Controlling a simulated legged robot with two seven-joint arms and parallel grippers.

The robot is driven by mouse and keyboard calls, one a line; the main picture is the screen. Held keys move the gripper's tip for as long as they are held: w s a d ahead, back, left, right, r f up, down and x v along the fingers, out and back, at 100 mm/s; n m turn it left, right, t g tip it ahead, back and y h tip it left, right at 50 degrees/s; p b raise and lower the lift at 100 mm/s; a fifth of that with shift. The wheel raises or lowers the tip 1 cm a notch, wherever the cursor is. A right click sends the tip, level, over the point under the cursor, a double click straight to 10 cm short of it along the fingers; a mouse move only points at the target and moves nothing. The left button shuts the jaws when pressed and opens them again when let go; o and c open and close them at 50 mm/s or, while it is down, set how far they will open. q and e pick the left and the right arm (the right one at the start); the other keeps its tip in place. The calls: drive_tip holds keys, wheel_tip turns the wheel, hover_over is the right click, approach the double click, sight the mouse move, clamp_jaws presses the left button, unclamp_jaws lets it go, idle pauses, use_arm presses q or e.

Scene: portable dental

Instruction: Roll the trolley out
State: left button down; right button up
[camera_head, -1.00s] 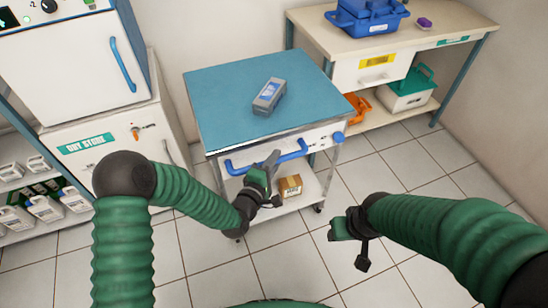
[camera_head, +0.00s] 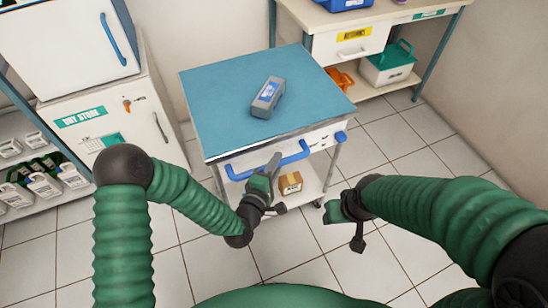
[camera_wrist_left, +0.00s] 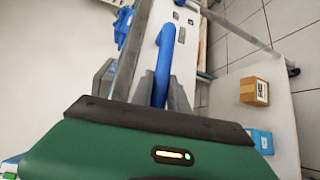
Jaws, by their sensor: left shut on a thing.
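The trolley has a blue top (camera_head: 225,95), a white drawer front and a blue push handle (camera_head: 266,162). It stands on the tiled floor with its handle side towards me. My left gripper (camera_head: 273,168) is shut on the handle. In the left wrist view the blue handle (camera_wrist_left: 163,65) runs between the two fingers of my left gripper (camera_wrist_left: 140,85). My right gripper (camera_head: 340,212) hangs over the floor, right of the trolley, apart from it. Its fingers are too unclear to tell if they are open.
A grey-blue box (camera_head: 268,97) lies on the trolley top, and a small carton (camera_head: 290,183) is on its lower shelf. A cabinet labelled dry store (camera_head: 90,130) stands left. A bench (camera_head: 380,12) stands behind right. Tiled floor (camera_head: 295,250) in front is clear.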

use_arm(q)
drive_tip(key=shift+s+d+f, duration=0.15)
drive_tip(key=shift+s+f, duration=0.05)
drive_tip(key=shift+s, duration=0.25)
drive_tip(key=shift+s+d+f, duration=0.1)
drive_tip(key=shift+s+f, duration=0.05)
drive_tip(key=shift+s, duration=0.3)
use_arm(e)
drive_tip(key=shift+s+d, duration=0.1)
drive_tip(key=shift+s, duration=0.15)
use_arm(q)
drive_tip(key=c, duration=1.6)
unclamp_jaws()
drive_tip(key=o, duration=0.3)
drive_tip(key=shift+r, duration=0.15)
use_arm(e)
drive_tip(key=shift+s, duration=0.15)
